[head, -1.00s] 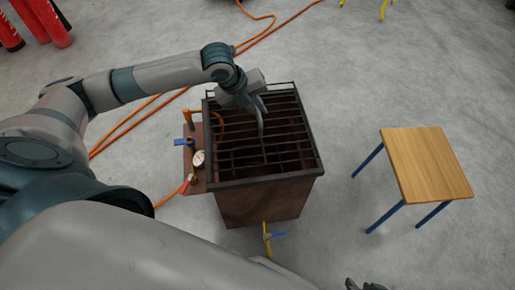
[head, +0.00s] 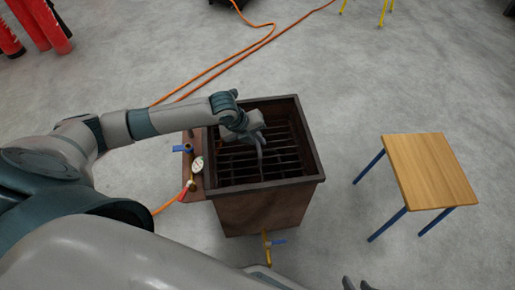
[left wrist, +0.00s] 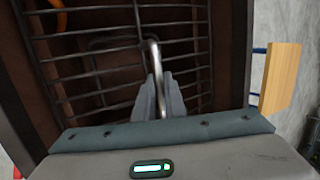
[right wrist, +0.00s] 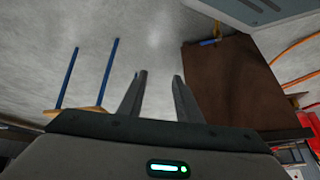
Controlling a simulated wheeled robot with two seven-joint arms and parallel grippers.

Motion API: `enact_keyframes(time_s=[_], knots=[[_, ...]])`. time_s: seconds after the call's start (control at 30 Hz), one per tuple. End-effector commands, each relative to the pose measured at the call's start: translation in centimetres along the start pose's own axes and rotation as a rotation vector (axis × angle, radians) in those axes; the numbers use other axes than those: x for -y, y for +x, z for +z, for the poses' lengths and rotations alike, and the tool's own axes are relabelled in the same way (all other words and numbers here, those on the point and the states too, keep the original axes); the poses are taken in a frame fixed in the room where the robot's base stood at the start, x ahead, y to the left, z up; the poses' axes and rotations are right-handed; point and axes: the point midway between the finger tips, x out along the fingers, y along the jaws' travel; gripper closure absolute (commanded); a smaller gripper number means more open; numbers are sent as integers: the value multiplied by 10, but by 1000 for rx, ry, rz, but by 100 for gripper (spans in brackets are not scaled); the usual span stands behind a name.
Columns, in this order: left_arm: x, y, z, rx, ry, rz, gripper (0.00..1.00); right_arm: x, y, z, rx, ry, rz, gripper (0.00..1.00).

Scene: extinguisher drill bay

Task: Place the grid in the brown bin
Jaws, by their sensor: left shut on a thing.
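The brown bin (head: 265,212) stands on the floor in the middle of the head view, its top open. The grid (head: 284,160), a rack of dark metal bars, lies inside the bin's walls, below the rim; how deep is hard to tell. My left gripper (head: 260,143) reaches in over the bin's left side and is shut on the grid's upright handle. In the left wrist view the fingers hold this pale rod (left wrist: 155,60) above the bars. My right gripper (right wrist: 160,75) is open and empty, in front of the bin; its tips show at the head view's bottom edge.
A pressure gauge (head: 197,165) and blue valve are on the bin's left side plate, a yellow tap (head: 267,245) at its front. A wooden-topped table (head: 430,170) stands to the right. Orange hoses (head: 235,55) cross the floor; red extinguishers (head: 40,25) stand far left.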

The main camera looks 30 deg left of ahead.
Motion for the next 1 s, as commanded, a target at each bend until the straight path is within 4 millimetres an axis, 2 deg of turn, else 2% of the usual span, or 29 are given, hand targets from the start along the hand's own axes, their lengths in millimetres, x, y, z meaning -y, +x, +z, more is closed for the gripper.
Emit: enact_keyframes(time_s=[0.37, 0.7, 1.0], knots=[[1, 2, 0, 2, 0, -4, 100, 0, 0, 2, 3, -2, -1, 69], [-14, 34, -5, 1, -1, -4, 100, 6, 3, -4, -35, 1, -17, 69], [-16, 39, -6, 2, 0, -4, 100, 10, 2, -5, -46, 1, -25, 69]])
